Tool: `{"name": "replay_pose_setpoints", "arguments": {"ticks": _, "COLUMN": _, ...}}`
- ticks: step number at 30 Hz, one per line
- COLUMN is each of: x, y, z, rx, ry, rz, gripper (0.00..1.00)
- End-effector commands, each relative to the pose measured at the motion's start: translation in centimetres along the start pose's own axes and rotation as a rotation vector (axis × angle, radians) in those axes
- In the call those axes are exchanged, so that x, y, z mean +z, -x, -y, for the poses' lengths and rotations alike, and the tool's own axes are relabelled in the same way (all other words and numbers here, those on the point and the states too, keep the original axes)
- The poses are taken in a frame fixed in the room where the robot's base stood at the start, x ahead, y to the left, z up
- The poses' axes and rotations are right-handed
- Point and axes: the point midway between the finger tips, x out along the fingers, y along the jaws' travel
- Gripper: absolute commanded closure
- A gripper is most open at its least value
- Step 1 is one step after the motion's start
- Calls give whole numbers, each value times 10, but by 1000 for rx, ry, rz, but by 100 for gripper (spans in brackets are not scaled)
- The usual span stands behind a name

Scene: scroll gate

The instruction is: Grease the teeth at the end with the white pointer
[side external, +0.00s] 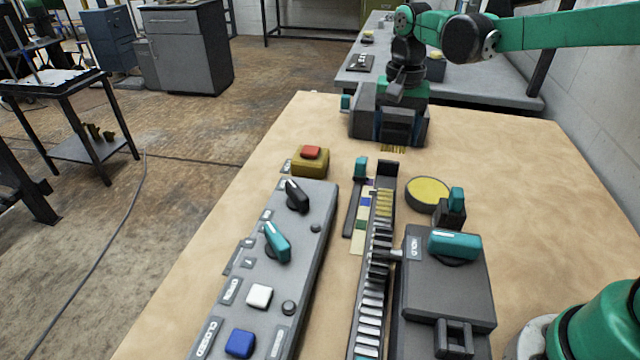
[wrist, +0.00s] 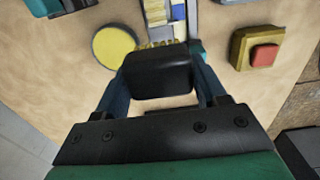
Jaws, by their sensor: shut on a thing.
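My gripper (side external: 391,132) is shut on a dark brush block with yellow bristles (side external: 393,149). In the wrist view the brush (wrist: 158,75) sits between both fingers, bristles (wrist: 160,44) pointing toward the rack. The toothed rack (side external: 371,305) runs away from the camera, and the brush is just beyond its far end. The far stretch of teeth (side external: 383,203) looks yellow; the nearer teeth look grey-white. The rack (wrist: 178,12) is partly hidden behind the brush in the wrist view. I cannot clearly make out a white pointer. Whether the bristles touch anything cannot be told.
A round yellow-topped tin (side external: 428,193) stands right of the rack. A dark gearbox (side external: 448,285) with a teal handle (side external: 455,245) is nearer. A grey control panel (side external: 275,270) and a red button on a yellow box (side external: 311,160) lie left. Table right of the tin is clear.

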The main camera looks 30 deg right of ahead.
Motion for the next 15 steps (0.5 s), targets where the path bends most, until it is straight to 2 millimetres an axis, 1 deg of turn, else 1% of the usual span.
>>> {"name": "replay_pose_setpoints", "arguments": {"ticks": 8, "x": 0, "y": -3, "z": 0, "rx": 0, "ry": 0, "rz": 0, "gripper": 100}}
{"name": "replay_pose_setpoints", "arguments": {"ticks": 15, "x": 0, "y": -18, "z": 0, "rx": 0, "ry": 0, "rz": 0, "gripper": 100}}
